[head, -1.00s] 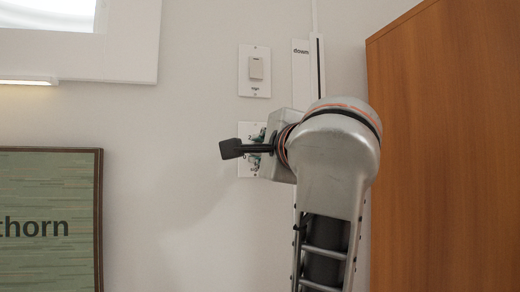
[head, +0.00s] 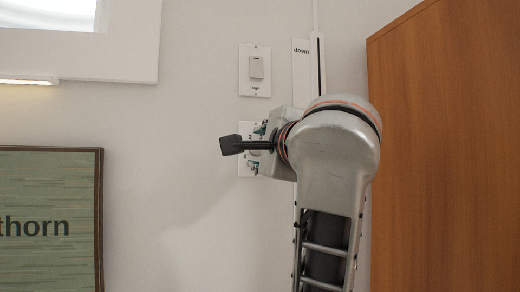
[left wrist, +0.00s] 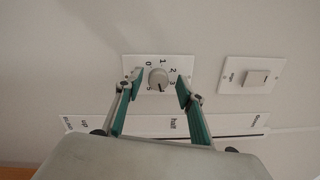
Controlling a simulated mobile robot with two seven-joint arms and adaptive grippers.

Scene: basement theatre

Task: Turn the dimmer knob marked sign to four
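The dimmer knob (left wrist: 158,78) is a round grey dial on a white wall plate (left wrist: 186,63). Its dark mark points down in the left wrist view, between the 3 and the 5; I cannot make out a 4 there. My left gripper (left wrist: 159,83) is open, with one teal finger on each side of the knob and apart from it. In the head view the gripper (head: 257,147) and wrist hide much of the plate (head: 244,170). The plate's own label is hidden. My right gripper is not in view.
A rocker switch (head: 256,67) sits above the dial, with a small label. A slider strip (head: 301,70) marked "down" runs close to the right. A wooden cabinet (head: 450,150) stands at right, a framed green picture (head: 50,265) at left. The wall between picture and dial is clear.

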